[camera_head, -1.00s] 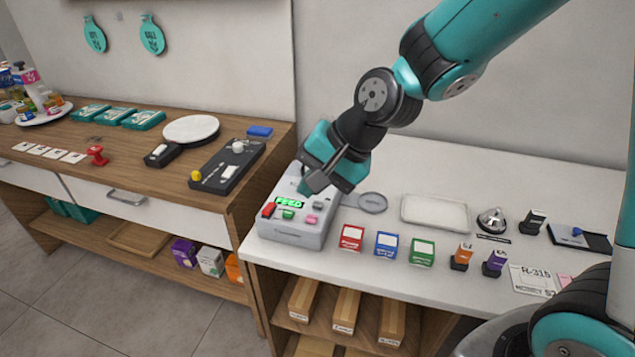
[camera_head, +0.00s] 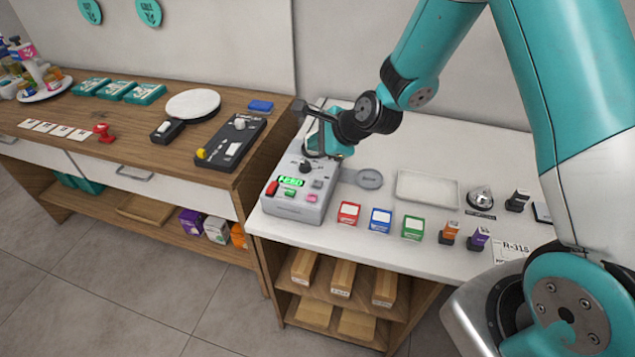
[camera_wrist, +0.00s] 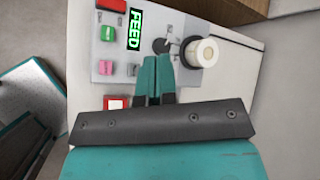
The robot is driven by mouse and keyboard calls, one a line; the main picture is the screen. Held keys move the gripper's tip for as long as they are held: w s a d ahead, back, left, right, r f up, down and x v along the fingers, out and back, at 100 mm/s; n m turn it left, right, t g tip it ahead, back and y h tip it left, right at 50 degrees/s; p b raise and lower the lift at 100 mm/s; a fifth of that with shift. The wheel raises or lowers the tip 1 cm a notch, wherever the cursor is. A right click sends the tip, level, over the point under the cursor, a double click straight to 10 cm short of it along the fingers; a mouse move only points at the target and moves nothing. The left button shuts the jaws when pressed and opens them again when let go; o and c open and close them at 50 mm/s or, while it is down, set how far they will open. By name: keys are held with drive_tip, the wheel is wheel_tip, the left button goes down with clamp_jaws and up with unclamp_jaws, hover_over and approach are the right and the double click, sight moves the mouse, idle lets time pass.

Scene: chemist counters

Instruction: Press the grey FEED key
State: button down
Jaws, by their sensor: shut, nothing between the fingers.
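The grey-white machine (camera_head: 292,210) stands at the left end of the white counter. A small grey key (camera_head: 317,184) sits right of the display and above the pink key (camera_head: 312,198); in the wrist view the grey key (camera_wrist: 132,69) is left of my fingers. My gripper (camera_wrist: 156,59) is shut and empty, its fingertips near the black knob (camera_wrist: 160,45). In the head view my gripper (camera_head: 322,147) is over the rear of the machine, apart from the grey key.
A red key (camera_head: 271,188) and a green key (camera_head: 290,193) are also on the panel. A white cylinder (camera_wrist: 203,52) stands beside the knob. Red, blue and green boxes (camera_head: 381,221) line the counter front. A pale tray (camera_head: 427,187) lies to the right.

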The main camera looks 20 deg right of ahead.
sight(317, 184)
wheel_tip(317, 184, down, 8)
drive_tip(key=b, duration=0.6)
drive_tip(key=shift+f+b, duration=0.25)
drive_tip(key=shift+b, duration=0.1)
idle(1.4)
drive_tip(key=shift+f, duration=0.4)
drive_tip(key=shift+f+b, duration=0.4)
drive_tip(key=shift+b, duration=0.05)
idle(0.5)
drive_tip(key=shift+r, duration=0.1)
drive_tip(key=shift+r+p, duration=0.75)
drive_tip(key=shift+p, duration=0.05)
wheel_tip(317, 184, up, 5)
drive_tip(key=p, duration=0.4)
